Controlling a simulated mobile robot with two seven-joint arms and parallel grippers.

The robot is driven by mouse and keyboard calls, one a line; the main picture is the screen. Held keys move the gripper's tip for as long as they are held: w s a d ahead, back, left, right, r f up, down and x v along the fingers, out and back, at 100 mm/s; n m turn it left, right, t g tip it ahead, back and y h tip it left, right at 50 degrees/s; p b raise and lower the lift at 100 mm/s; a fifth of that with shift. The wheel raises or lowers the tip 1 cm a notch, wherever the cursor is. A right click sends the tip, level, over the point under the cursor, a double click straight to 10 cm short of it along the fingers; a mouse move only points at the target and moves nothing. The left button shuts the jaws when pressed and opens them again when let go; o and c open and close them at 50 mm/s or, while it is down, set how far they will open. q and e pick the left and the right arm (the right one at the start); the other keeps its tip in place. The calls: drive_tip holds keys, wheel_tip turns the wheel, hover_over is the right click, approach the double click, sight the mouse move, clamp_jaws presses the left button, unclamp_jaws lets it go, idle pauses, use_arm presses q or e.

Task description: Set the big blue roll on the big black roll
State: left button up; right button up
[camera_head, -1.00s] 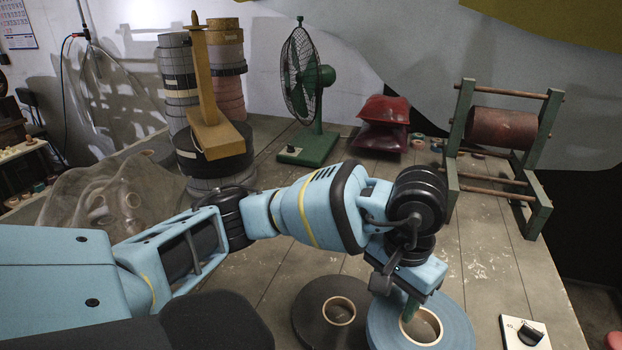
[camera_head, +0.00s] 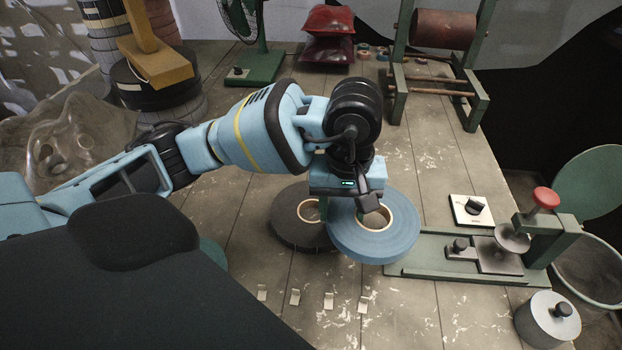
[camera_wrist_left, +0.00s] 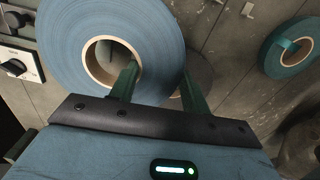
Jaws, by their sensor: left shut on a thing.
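The big blue roll (camera_head: 402,226) lies flat in the middle of the head view, its pale core showing. My left gripper (camera_head: 343,206) is shut on the roll's left side wall, with one finger inside the core and the other outside. The left wrist view also shows the blue roll (camera_wrist_left: 70,45) between the fingers (camera_wrist_left: 158,75). The big black roll (camera_head: 288,222) lies on the table just left of the blue one. Its right side is hidden behind the blue roll and gripper. My right gripper is not in view.
A green tape device (camera_head: 430,262) stands right of the blue roll, with a white dial box (camera_head: 471,210) behind it. Small tape pieces (camera_head: 295,297) lie at the front. A teal roll (camera_wrist_left: 289,48) shows in the wrist view. The back left holds stacked rolls (camera_head: 165,85).

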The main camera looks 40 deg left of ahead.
sight(350, 245)
use_arm(q)
drive_tip(key=n, duration=0.5)
drive_tip(key=shift+s+d+f+n, duration=0.15)
drive_tip(key=shift+s+d+n, duration=0.15)
drive_tip(key=shift+d, duration=0.05)
drive_tip(key=n, duration=0.5)
drive_tip(key=shift+s+d+f+p, duration=0.1)
drive_tip(key=shift+s+d+p, duration=0.2)
drive_tip(key=shift+d+p, duration=0.05)
drive_tip(key=n, duration=0.3)
drive_tip(key=shift+s+d+f+n, duration=0.1)
drive_tip(key=shift+s+d+n, duration=0.1)
drive_tip(key=shift+n, duration=0.2)
drive_tip(key=n, duration=0.5)
drive_tip(key=shift+s+d+f+p, duration=0.1)
drive_tip(key=shift+s+d+p, duration=0.15)
drive_tip(key=shift+d+p, duration=0.05)
drive_tip(key=n, duration=0.5)
drive_tip(key=shift+s+d+f+n, duration=0.1)
drive_tip(key=shift+s+d+n, duration=0.2)
drive_tip(key=n, duration=0.5)
drive_tip(key=shift+s+d+f+p, duration=0.1)
drive_tip(key=shift+s+d+p, duration=0.2)
drive_tip(key=shift+p, duration=0.1)
drive_tip(key=n, duration=0.5)
drive_tip(key=shift+s+d+n, duration=0.3)
drive_tip(key=n, duration=0.4)
drive_tip(key=shift+s+d+f, duration=0.1)
drive_tip(key=shift+s+d, duration=0.1)
